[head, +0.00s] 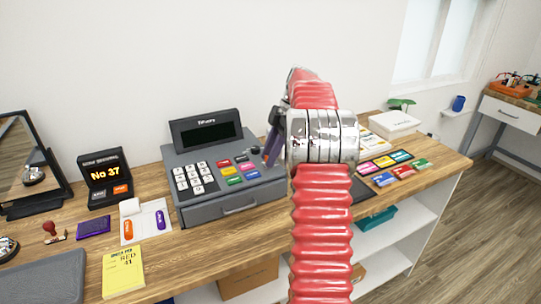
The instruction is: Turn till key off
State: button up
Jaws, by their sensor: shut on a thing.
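The grey till (228,203) stands on the wooden counter, with a dark display on top, white number keys, coloured keys and a closed drawer. A small dark key knob (255,150) shows at the right of its key panel. My gripper (268,157) is at the till's right side, its dark fingers pointing down at the key. It is shut on the till key, though the grip is small and partly hidden. Which way the key is turned cannot be told. My red arm hides the till's right edge and the counter behind it.
Left of the till are a No 37 sign (104,178), a card with orange and purple tags (146,222), a yellow pad (123,272) and a stamp (53,232). Coloured cards (384,180) and a white box (395,124) lie right of my arm.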

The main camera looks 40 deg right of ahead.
jog(key=shift+n+g, duration=0.4)
jog(key=shift+n, duration=0.4)
jog(key=o, duration=1)
jog(key=shift+o, duration=0.2)
jog(key=shift+r, duration=0.15)
jog(key=v, duration=0.7)
jog(key=shift+d, duration=0.1)
